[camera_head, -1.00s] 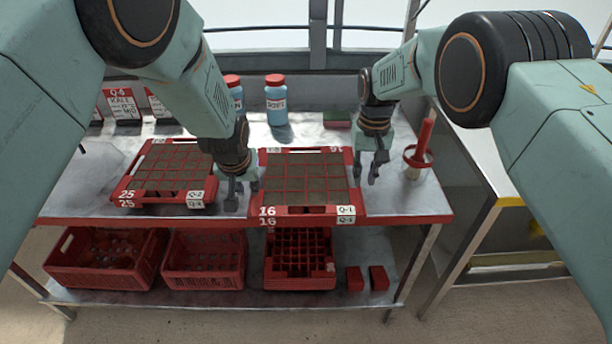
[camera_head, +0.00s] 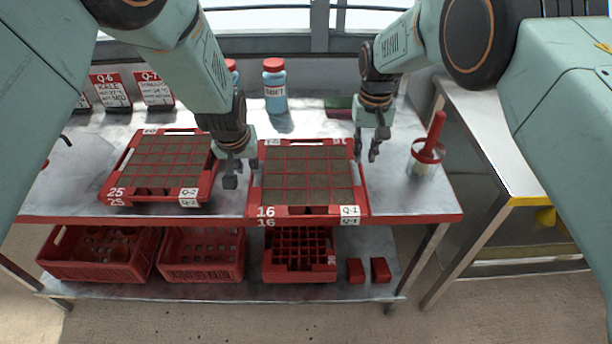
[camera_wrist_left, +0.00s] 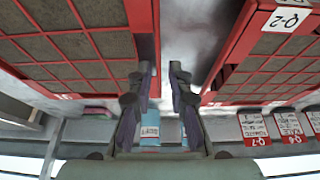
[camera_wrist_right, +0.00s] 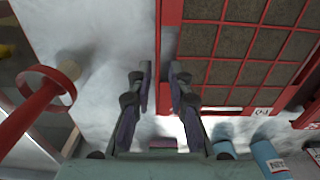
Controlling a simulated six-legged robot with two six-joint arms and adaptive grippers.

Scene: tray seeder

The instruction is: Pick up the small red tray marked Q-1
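The red tray marked Q-1 (camera_head: 361,190) lies flat on the metal table, its cells filled with dark soil, with a 16 label at its front. Its side wall shows in the left wrist view (camera_wrist_left: 141,14) and right wrist view (camera_wrist_right: 171,25). My left gripper (camera_head: 239,174) is open and empty at its left side, by the gap to the Q-2 tray. My right gripper (camera_head: 366,150) is open and empty near its back right corner; in the right wrist view the wall lines up with the finger gap. I cannot tell whether either gripper touches the tray.
A similar tray marked Q-2 (camera_head: 208,185) lies to the left. A blue bottle with a red cap (camera_head: 275,90) stands behind. A red-handled tool in a ringed holder (camera_head: 428,152) stands at the right. Label stands (camera_head: 110,90) line the back left.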

